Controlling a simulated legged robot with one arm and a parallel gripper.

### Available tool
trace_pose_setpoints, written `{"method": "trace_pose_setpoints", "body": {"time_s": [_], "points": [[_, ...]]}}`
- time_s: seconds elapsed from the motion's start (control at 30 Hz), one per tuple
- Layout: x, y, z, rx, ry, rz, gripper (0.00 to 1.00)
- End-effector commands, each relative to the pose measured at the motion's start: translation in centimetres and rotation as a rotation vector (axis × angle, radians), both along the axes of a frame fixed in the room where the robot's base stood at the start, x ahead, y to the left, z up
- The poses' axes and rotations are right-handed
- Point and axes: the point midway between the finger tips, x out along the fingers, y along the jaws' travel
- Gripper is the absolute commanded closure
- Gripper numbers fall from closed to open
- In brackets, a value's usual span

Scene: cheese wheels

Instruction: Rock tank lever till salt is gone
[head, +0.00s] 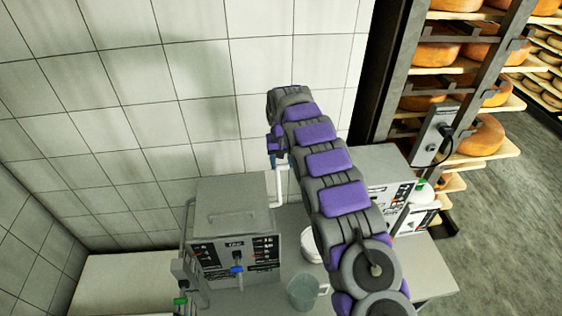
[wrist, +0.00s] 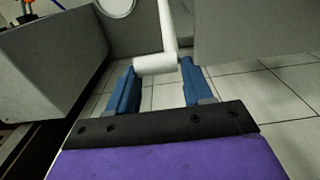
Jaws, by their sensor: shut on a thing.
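My gripper (wrist: 157,70) is shut on a white lever (wrist: 168,28). Its blue fingers sit at both ends of the white crossbar, and the lever's stem runs up and away from it. In the head view my gripper (head: 276,158) points down at the lever (head: 281,186), largely hidden by my purple and grey arm. The lever stands beside a grey box-shaped tank (head: 232,196) with a black control panel and a blue valve on its front. I cannot make out any salt or the inside of the tank.
A clear jug (head: 303,292) and a white tub (head: 311,246) stand on the bench (head: 425,266) near the tank. A second machine (head: 385,172) stands to the right, partly behind my arm. Cheese racks (head: 398,70) rise at the right. A tiled wall (head: 140,110) closes the back.

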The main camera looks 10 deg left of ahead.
Motion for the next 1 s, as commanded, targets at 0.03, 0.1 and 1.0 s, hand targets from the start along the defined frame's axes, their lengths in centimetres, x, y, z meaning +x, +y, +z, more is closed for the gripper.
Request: {"method": "trace_pose_setpoints", "body": {"time_s": [0.03, 0.1, 1.0], "points": [[0.5, -0.2, 0.2, 0.002, -0.016, -0.004, 1.00], [0.5, -0.2, 0.2, 0.002, -0.016, -0.004, 1.00], [-0.1, 0.1, 5.0, 0.004, -0.015, 0.000, 0.28]]}}
